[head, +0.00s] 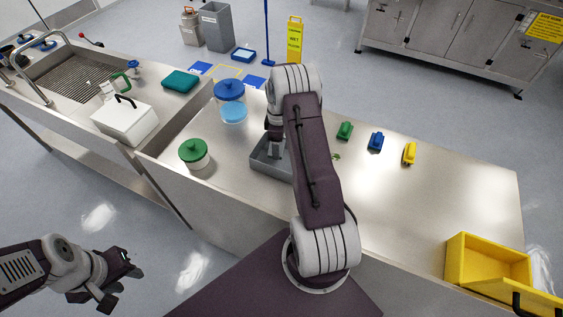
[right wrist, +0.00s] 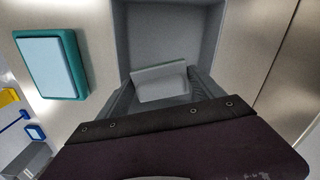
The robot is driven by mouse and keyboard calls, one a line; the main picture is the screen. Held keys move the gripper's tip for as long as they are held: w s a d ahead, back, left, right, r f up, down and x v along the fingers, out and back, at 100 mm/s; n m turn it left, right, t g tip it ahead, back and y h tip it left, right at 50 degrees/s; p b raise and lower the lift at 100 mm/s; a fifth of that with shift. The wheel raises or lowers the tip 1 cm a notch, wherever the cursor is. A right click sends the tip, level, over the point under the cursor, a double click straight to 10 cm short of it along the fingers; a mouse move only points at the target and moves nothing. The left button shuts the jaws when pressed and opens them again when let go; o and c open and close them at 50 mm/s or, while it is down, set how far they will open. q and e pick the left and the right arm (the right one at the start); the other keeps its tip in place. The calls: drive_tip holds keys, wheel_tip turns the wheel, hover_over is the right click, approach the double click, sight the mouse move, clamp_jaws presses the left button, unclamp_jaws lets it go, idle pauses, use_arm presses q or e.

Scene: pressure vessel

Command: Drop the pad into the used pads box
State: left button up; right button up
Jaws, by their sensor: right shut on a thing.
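In the right wrist view, a pale grey pad (right wrist: 160,82) sits between the fingers of my right gripper (right wrist: 165,92), which is shut on it. Below it is an open grey box (right wrist: 170,28) with plain walls; I see no label on it. In the head view the grey box (head: 262,166) stands on the counter, partly behind my right arm. My right gripper (head: 274,140) points down over the box, and the pad is hidden there. My left gripper (head: 117,282) is open and empty, low at the left, away from the counter.
Beside the box are a green-lidded jar (head: 194,154) and a blue-lidded jar (head: 231,101). Green, blue (head: 376,141) and yellow clips stand right. A yellow bin (head: 455,262) is at the right end. The counter's right half is mostly clear.

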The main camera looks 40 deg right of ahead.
drive_tip(key=shift+r, duration=0.1)
drive_tip(key=o, duration=1.3)
drive_tip(key=shift+o, duration=0.9)
drive_tip(key=shift+w+d+f, duration=0.2)
wheel_tip(320, 180, up, 9)
drive_tip(key=shift+b, duration=0.8)
